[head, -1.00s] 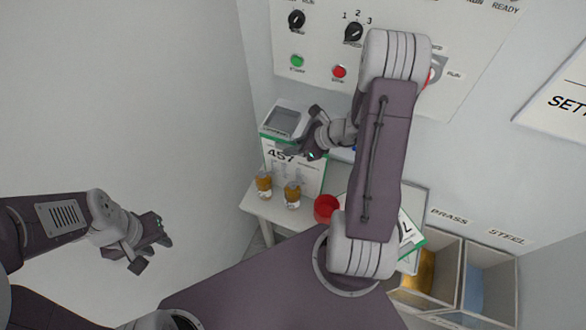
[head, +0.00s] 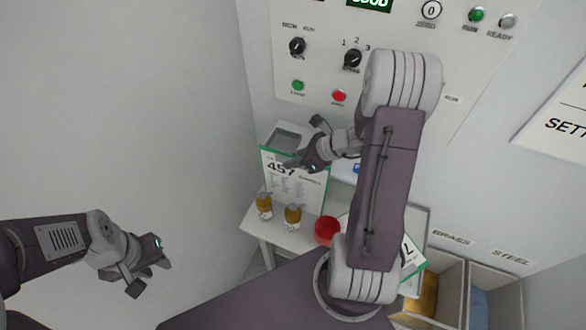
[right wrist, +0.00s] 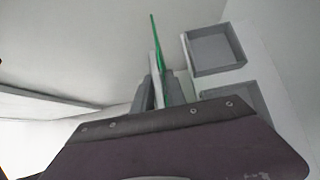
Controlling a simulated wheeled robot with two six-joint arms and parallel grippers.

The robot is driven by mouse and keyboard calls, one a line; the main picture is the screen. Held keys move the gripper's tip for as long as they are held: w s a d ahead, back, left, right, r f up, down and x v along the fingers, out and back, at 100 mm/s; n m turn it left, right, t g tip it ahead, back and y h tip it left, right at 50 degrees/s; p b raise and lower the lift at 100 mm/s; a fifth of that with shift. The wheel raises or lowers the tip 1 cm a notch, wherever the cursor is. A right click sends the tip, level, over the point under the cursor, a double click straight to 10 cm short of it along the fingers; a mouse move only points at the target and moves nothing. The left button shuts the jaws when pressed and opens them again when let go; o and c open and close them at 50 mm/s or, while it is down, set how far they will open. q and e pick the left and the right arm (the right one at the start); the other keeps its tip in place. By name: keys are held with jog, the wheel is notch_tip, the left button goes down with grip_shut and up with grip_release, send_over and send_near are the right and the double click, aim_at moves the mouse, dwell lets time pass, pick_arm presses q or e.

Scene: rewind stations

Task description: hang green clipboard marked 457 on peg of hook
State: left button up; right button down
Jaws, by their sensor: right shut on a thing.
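In the right wrist view the clipboard (right wrist: 157,32) shows edge-on as a thin green line between the fingers (right wrist: 160,90). My left gripper (head: 160,257) is at the left, far from the clipboard; its finger gap is not clear. I cannot make out the hook or its peg in either view.
A control panel (head: 400,100) is on the wall behind. Another green-edged board (head: 411,260) lies at the right, near bins (head: 452,283). Grey trays (right wrist: 214,49) show in the wrist view.

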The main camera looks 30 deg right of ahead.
notch_tip(320, 180, up, 14)
jog(key=p, duration=0.1)
jog(key=shift+f, duration=0.2)
jog(key=shift+p, duration=0.3)
